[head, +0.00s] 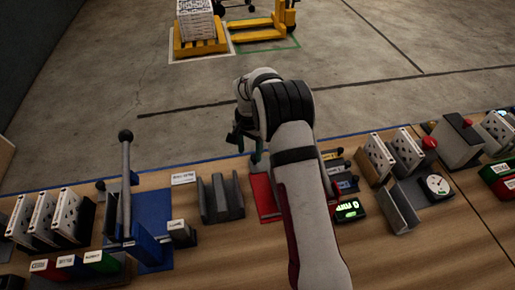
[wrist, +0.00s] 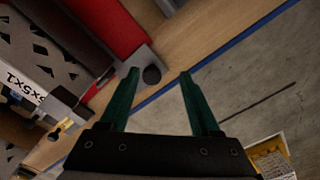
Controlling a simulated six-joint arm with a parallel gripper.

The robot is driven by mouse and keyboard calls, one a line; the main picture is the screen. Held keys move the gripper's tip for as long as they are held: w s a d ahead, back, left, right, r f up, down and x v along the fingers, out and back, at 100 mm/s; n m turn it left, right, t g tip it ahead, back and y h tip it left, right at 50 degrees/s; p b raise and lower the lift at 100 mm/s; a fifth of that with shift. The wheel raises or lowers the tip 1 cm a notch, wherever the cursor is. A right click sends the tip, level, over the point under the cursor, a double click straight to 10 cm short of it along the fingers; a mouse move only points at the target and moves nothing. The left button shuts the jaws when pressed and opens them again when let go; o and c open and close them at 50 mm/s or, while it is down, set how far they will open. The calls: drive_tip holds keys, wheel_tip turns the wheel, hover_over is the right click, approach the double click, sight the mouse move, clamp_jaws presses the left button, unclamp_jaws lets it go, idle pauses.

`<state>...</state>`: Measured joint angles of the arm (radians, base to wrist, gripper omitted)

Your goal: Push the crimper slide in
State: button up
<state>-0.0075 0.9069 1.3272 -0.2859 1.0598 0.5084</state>
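My gripper shows in the wrist view (wrist: 159,74) with its two green fingers apart and nothing clearly held between them. A red device (wrist: 108,25), which looks like the crimper, lies just beyond the left finger. A grey end piece with a round black knob (wrist: 151,75) sticks out of it, and the knob appears between the fingertips; I cannot tell contact. In the head view, the red base (head: 263,194) shows left of my arm, which hides much of the device. My gripper (head: 240,142) is over the bench's far edge there, partly hidden.
A white filter with a printed label (wrist: 25,90) sits beside the red device. In the head view, a grey channel holder (head: 221,200) and a lever press with blue base (head: 153,212) stand left; a green-lit display (head: 347,210) and dial gauge (head: 437,185) stand right. Floor lies beyond.

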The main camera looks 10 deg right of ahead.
wheel_tip(320, 180, up, 15)
drive_tip(key=s+a+r+n, duration=0.1)
drive_tip(key=s+r, duration=0.2)
drive_tip(key=s, duration=0.5)
drive_tip(key=s+a+r+y, duration=0.1)
drive_tip(key=s+r, duration=0.2)
drive_tip(key=s, duration=0.6)
drive_tip(key=shift+n, duration=0.4)
drive_tip(key=shift+r, duration=0.1)
drive_tip(key=w+d+f+m+h, duration=0.15)
drive_tip(key=w+f, duration=0.25)
drive_tip(key=w, duration=0.4)
drive_tip(key=w+d+f+y, duration=0.1)
drive_tip(key=w+d+f, duration=0.15)
drive_tip(key=w, duration=0.65)
drive_tip(key=shift+h, duration=0.25)
drive_tip(key=f, duration=1.6)
drive_tip(key=shift+a+f, duration=0.2)
drive_tip(key=shift+f, duration=0.15)
clamp_jaws()
